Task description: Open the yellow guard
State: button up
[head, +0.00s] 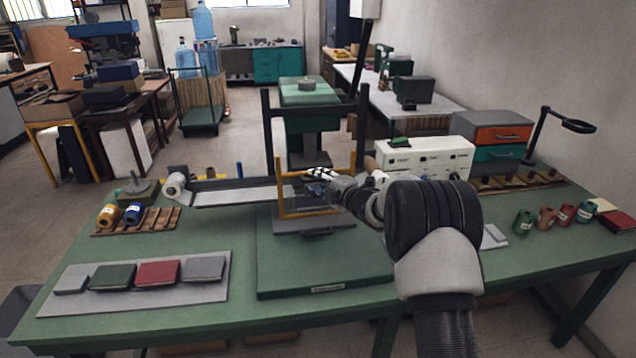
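The yellow guard (281,196) is an upright yellow frame around a seemingly clear panel. It stands at the front of a press with a dark post frame on a green base (325,262), in the middle of the table. My arm reaches in from the lower right, and my gripper (318,189) is at the guard, near its upper middle. The gripper is small and partly hidden by my own wrist, so I cannot tell whether its fingers are open or touch the guard. A dark plate (302,229) lies below the guard.
A grey board (222,290) with several coloured covers lies at the front left. Spools (107,215) stand on a wooden rack behind it. A white control box (425,157) stands behind my arm. Several small rolls (547,217) stand at the right. The green table is clear between these.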

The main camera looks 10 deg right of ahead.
jog(key=shift+w+a+f, duration=0.1)
jog(key=shift+w+a, duration=0.1)
jog(key=shift+w, duration=0.3)
jog(key=shift+c, duration=0.5)
jog(key=c, duration=0.5)
jog(key=shift+f, duration=0.1)
grip_shut()
